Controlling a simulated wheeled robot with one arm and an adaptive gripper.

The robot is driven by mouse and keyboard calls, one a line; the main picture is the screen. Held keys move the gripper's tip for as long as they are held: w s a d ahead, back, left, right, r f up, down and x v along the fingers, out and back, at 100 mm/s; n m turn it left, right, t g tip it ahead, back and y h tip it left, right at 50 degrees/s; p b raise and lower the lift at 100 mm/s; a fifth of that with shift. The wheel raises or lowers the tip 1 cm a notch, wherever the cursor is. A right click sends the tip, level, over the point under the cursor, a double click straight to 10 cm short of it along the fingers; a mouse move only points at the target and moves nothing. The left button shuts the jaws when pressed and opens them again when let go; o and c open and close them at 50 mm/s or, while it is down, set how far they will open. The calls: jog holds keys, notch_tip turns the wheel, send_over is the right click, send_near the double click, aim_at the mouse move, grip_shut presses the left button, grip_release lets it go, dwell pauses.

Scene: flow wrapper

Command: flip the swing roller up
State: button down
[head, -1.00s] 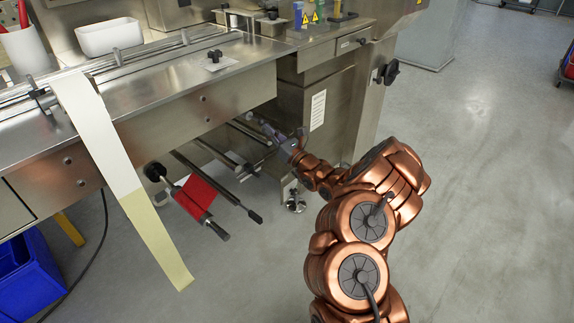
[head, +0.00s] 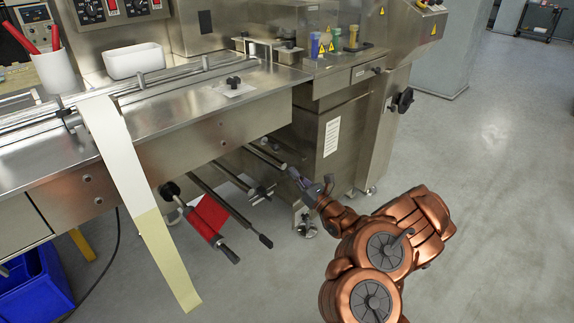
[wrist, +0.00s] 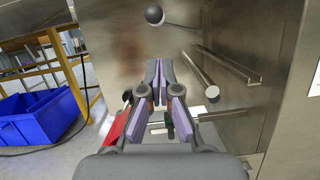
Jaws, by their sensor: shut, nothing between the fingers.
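Several rollers and rods stick out from the machine's front under the table. The one I take for the swing roller is a pale grey bar (head: 266,157) at the right of this group, with a light round end. In the wrist view a grey bar with a pale end cap (wrist: 199,74) shows just right of the fingers. My gripper (head: 296,176) is to the right of and below that bar's free end in the head view. Its purple-padded fingers (wrist: 159,72) are shut and empty, with no clear contact.
A red roll (head: 209,216) and a black-tipped rod (head: 265,240) jut out to the left. A paper strip (head: 140,200) hangs from the table. Open floor (head: 480,160) lies to the right.

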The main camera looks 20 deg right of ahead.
jog(key=p+v, duration=0.1)
jog(key=v, duration=0.5)
jog(key=shift+s, duration=0.2)
jog(key=shift+d, duration=0.1)
